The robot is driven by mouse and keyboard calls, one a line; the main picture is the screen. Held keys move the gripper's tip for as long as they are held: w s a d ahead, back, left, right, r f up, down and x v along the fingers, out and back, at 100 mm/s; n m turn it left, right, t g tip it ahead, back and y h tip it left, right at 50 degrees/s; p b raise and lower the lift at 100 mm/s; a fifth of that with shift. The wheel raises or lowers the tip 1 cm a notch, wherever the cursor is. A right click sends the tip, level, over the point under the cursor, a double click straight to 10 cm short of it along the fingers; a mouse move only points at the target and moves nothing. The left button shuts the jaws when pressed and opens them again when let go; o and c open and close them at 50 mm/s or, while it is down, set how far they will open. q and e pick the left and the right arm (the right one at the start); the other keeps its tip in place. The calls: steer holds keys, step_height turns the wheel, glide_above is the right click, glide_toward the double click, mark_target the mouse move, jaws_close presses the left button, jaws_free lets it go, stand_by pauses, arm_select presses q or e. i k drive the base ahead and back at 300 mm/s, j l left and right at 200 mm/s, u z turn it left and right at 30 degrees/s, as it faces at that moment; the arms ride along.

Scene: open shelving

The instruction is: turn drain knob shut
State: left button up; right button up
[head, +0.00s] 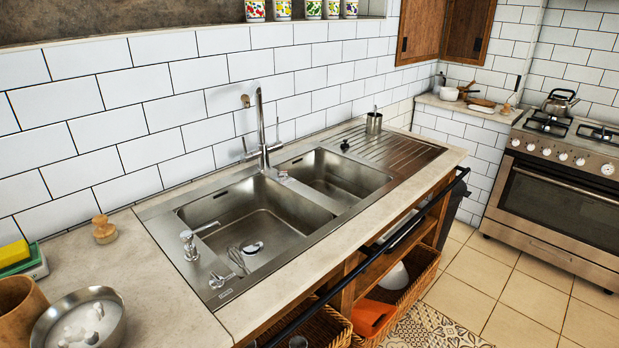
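A metal double-basin sink (158,222) is set into the counter along the tiled wall. A small round metal knob (216,281) sits on the sink's left rim, near the front corner; it looks like the drain knob. It is too small to tell which way it is turned. A soap dispenser (189,244) with a spout stands upright behind it on the same rim. A tall faucet (262,130) stands behind the basins. The larger left basin holds a few small shiny items (252,248). Neither of my grippers is in view.
A metal bowl (82,322), wooden pot (20,308), sponge (14,254) and wooden-handled brush (103,230) stand on the counter at left. A metal cup (374,122) stands at the drainboard's back. A black rail (355,272) runs along the counter front. The tiled floor (480,283) at right is clear.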

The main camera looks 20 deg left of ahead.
mark_target(217, 282)
steer(key=j+u, duration=0.1)
steer(key=u, duration=0.75)
steer(key=j+u, duration=0.1)
steer(key=u, duration=0.3)
steer(key=i, duration=0.05)
